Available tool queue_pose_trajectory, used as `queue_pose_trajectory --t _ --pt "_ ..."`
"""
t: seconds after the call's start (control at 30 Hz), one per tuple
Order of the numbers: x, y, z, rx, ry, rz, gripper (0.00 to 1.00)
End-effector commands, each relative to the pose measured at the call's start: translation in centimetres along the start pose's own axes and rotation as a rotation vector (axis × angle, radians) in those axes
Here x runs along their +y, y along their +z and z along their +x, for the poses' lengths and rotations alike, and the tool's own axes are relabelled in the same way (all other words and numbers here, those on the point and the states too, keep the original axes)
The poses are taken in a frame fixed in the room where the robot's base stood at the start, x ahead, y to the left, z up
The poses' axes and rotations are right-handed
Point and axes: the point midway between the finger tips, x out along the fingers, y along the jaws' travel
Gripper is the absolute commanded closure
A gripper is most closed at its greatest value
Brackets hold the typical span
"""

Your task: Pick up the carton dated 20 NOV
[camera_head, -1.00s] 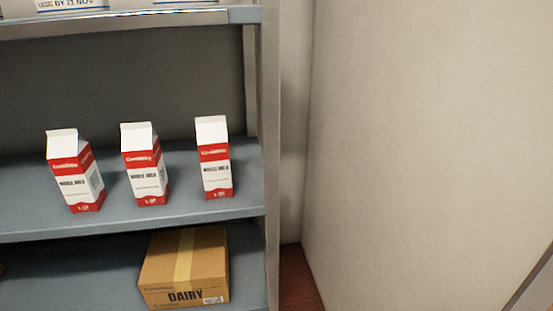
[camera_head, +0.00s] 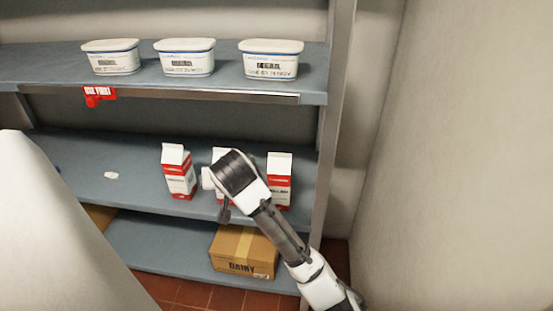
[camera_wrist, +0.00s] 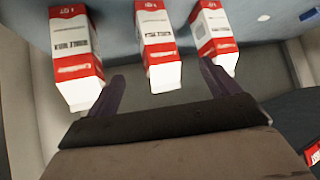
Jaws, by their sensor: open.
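Three red and white milk cartons stand in a row on the middle shelf (camera_head: 100,175). In the head view I see the left carton (camera_head: 179,175) and the right carton (camera_head: 281,180); my arm mostly hides the middle one (camera_head: 219,154). In the wrist view, which looks upside down, all three show: left (camera_wrist: 76,45), middle (camera_wrist: 155,30), right (camera_wrist: 213,30). No date on them is legible. My gripper (camera_wrist: 168,82) is open, its two dark fingers apart and pointing at the row. The middle carton appears between the fingertips; nothing is held.
White tubs (camera_head: 186,58) stand on the shelf above, with a red USE FIRST tag (camera_head: 98,94) on its edge. A cardboard DAIRY box (camera_head: 243,250) sits below. A shelf post (camera_head: 330,130) and wall (camera_head: 450,180) bound the right. The middle shelf's left part is mostly clear.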

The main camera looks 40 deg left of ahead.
Motion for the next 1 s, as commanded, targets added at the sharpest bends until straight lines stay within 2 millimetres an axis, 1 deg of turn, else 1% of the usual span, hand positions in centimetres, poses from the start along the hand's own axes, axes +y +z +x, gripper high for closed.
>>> queue_pose_trajectory --t 0.03,0.1,0.2,0.3,0.4,0.47,0.57,0.7,0.8,0.9,1.0 --pt "2.8 -0.1 -0.7 -0.09 0.06 0.053 0.13" --pt "5.7 1.3 -0.7 -0.196 0.125 0.114 0.13" --pt "8.7 3.2 -0.9 -0.309 0.197 0.183 0.13" --pt "10.6 4.5 -1.2 -0.379 0.243 0.227 0.13" --pt "11.4 5.1 -0.9 -0.411 0.263 0.245 0.13" --pt "11.8 5.0 -0.4 -0.417 0.268 0.249 0.13" --pt "12.2 4.2 0.8 -0.417 0.266 0.249 0.13" --pt "13.0 2.5 2.5 -0.416 0.266 0.247 0.13" --pt "13.5 1.4 3.3 -0.415 0.264 0.247 0.13" --pt "13.9 0.6 3.6 -0.415 0.266 0.247 0.13" --pt "14.0 0.4 3.9 -0.414 0.265 0.246 0.13"
